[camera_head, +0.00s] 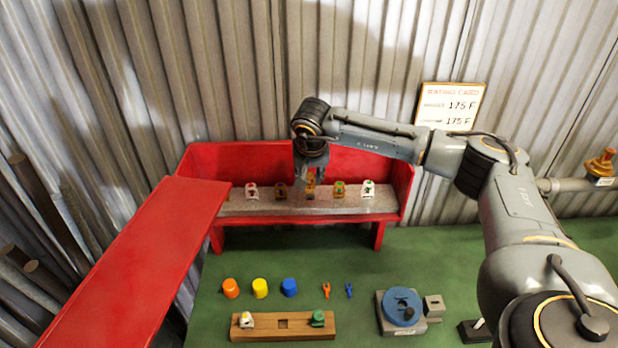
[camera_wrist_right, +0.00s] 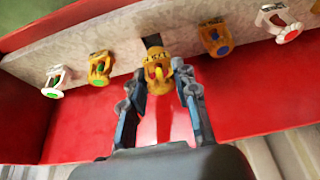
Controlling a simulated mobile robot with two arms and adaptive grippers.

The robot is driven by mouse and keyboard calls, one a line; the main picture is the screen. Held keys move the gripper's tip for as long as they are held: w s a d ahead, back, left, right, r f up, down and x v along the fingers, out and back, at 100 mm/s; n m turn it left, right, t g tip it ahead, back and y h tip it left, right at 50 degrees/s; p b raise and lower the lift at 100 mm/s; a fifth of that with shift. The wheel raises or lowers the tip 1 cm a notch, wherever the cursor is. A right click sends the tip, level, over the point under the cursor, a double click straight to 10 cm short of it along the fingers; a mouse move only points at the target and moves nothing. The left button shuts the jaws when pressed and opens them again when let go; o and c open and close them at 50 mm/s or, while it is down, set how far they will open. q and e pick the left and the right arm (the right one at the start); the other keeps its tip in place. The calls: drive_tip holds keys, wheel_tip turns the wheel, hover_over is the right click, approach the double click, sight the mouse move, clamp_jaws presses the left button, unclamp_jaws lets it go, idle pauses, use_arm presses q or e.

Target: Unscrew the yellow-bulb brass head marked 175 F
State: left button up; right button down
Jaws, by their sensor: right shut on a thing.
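The brass head with a yellow bulb (camera_wrist_right: 158,72) sits between the fingers of my right gripper (camera_wrist_right: 161,84) in the right wrist view. The fingers are shut on its sides. Some dark marking shows on its collar, too small to read surely. It stands a little out of line with its neighbours, and a dark slot (camera_wrist_right: 152,40) in the grey rack shows beside it. In the head view my right gripper (camera_head: 310,176) points down over the middle of the rack (camera_head: 230,208), partly hiding the brass head (camera_head: 311,188). My left gripper is not in view.
Brass heads with green (camera_wrist_right: 100,68) and blue (camera_wrist_right: 213,38) bulbs flank it closely; white heads stand outside them. A red cabinet (camera_head: 350,162) encloses the rack. A card (camera_head: 450,104) reads 175 F. Caps, a wooden block (camera_head: 260,332) and a blue round fixture (camera_head: 402,306) occupy the green table.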

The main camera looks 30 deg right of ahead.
sight(309, 174)
drive_tip(key=shift+r, duration=0.15)
drive_tip(key=shift+r+p, duration=1.6)
drive_tip(key=shift+r, duration=0.8)
